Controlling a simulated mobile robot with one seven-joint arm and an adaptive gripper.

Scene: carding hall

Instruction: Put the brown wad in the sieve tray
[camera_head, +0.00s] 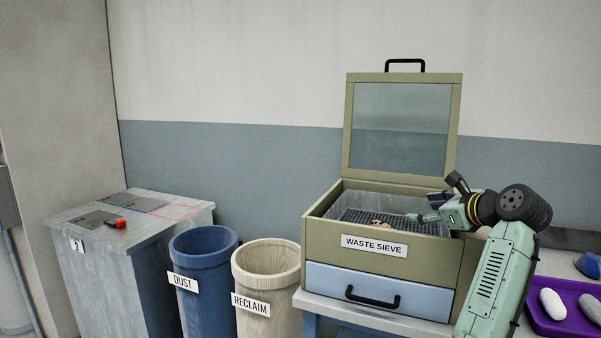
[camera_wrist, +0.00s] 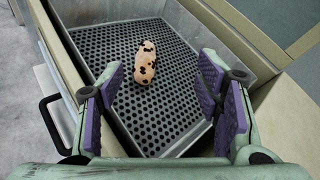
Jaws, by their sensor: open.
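The waste sieve is a drab olive box (camera_head: 322,237) with its glazed lid (camera_head: 403,128) raised. Inside it is the dark perforated sieve tray (camera_head: 357,215), whose holed floor also fills the wrist view (camera_wrist: 185,112). A light tan wad with dark brown spots (camera_wrist: 139,63) lies on the tray floor; in the head view it shows small (camera_head: 379,222). No plain brown wad shows. My gripper (camera_head: 425,217) is over the right part of the box. In the wrist view its purple-padded fingers (camera_wrist: 162,76) are spread wide with nothing between them, and the wad lies beyond, apart from them.
A purple tray (camera_head: 540,318) at the right holds a white wad (camera_head: 553,304) and a pale grey one, with a blue wad (camera_head: 588,264) behind. Left of the sieve stand the RECLAIM bin (camera_head: 267,275), the blue DUST bin (camera_head: 205,290) and a grey cabinet (camera_head: 150,245).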

